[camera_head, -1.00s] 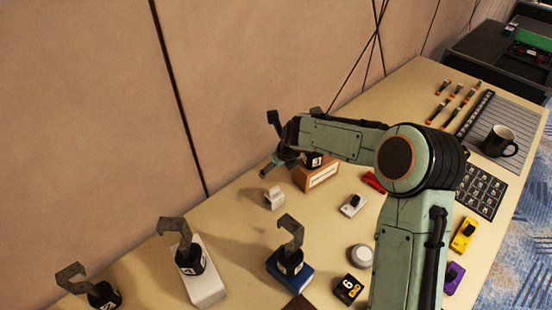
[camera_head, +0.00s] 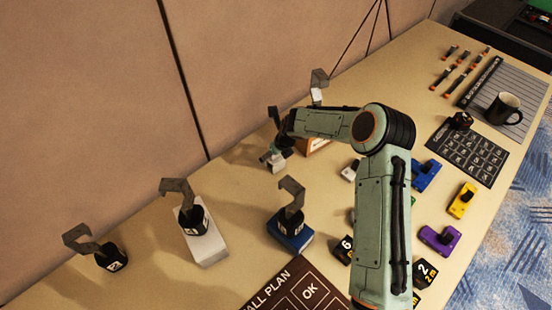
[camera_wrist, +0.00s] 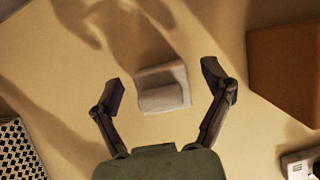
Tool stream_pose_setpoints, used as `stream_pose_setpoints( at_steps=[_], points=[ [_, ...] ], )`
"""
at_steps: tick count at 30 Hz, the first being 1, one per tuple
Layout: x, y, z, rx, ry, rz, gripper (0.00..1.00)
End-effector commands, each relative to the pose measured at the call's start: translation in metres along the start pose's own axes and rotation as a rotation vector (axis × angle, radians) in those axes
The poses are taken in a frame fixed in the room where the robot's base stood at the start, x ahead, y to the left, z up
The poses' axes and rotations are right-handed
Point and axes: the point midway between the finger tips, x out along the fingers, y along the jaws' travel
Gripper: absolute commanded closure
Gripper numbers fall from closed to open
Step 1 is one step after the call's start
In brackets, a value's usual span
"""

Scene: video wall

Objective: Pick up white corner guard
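The white corner guard (camera_wrist: 163,88) is a small pale L-shaped piece lying on the table. In the wrist view it sits between the two fingers of my gripper (camera_wrist: 164,86), with a gap on each side. My gripper is open and holds nothing. In the head view my gripper (camera_head: 271,155) is over the corner guard (camera_head: 277,166), which is partly hidden by it.
A brown block (camera_wrist: 286,72) lies close to the right in the wrist view. In the head view, hooked stands on a white block (camera_head: 205,246) and a blue block (camera_head: 290,236) are nearer. Toy cars, cards and a mug (camera_head: 502,108) lie to the right.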

Motion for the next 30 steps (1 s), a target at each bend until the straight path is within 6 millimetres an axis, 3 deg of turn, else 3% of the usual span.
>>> stream_pose_setpoints(
  at_steps=[1, 5, 17, 30],
  points=[
    [0.0, 0.0, 0.0, 0.0, 0.0, 0.0, 0.38],
    [0.0, 0.0, 0.0, 0.0, 0.0, 0.0, 0.78],
    [-0.005, 0.0, 0.002, 0.0, 0.0, 0.0, 0.78],
    [-0.082, -0.001, 0.034, 0.0, -0.003, -0.002, 0.78]
  ],
)
